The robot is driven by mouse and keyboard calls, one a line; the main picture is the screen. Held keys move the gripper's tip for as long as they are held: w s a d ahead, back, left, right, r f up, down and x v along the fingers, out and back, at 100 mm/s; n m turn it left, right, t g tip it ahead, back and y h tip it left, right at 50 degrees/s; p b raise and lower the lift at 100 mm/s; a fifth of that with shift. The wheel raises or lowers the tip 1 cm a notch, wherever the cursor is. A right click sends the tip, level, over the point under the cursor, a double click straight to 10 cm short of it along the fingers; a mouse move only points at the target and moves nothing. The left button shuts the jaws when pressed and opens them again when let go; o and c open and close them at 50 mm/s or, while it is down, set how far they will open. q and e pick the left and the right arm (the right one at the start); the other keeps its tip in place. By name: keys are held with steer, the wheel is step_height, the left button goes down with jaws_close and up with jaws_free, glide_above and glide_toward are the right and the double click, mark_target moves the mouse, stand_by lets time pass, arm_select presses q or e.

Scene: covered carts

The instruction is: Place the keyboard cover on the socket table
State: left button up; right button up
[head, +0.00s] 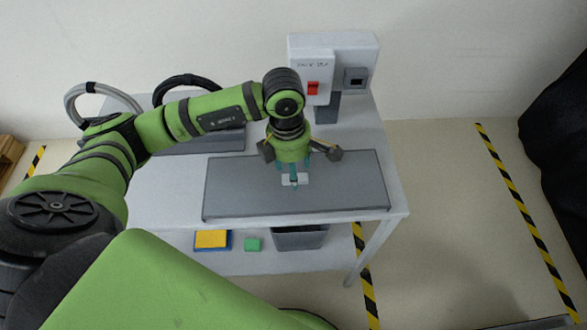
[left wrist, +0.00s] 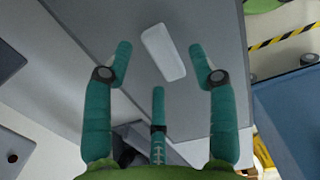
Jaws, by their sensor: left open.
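A wide, flat grey cover (head: 240,195) with a small white handle (head: 301,180) lies along the front of the white table (head: 160,187). I take it for the keyboard cover; whatever is under it is hidden. My left gripper (head: 293,182) points down over the handle. In the left wrist view the handle (left wrist: 164,54) shows between the open teal fingers (left wrist: 160,68), with gaps on both sides. I see no grip on it. The table carries an upright box with a socket (head: 355,76) and a red switch (head: 313,88) at the back right. My right gripper is not in view.
A second grey flat panel (head: 200,143) lies at the back left, partly behind my left arm, near a black cable (head: 187,79) and a grey cable (head: 82,89).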

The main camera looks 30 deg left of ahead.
arm_select(q)
step_height(320, 180, up, 11)
steer(key=b, duration=0.2)
steer(key=shift+s+a, duration=0.2)
steer(key=shift+a, duration=0.15)
steer(key=shift+f, duration=0.1)
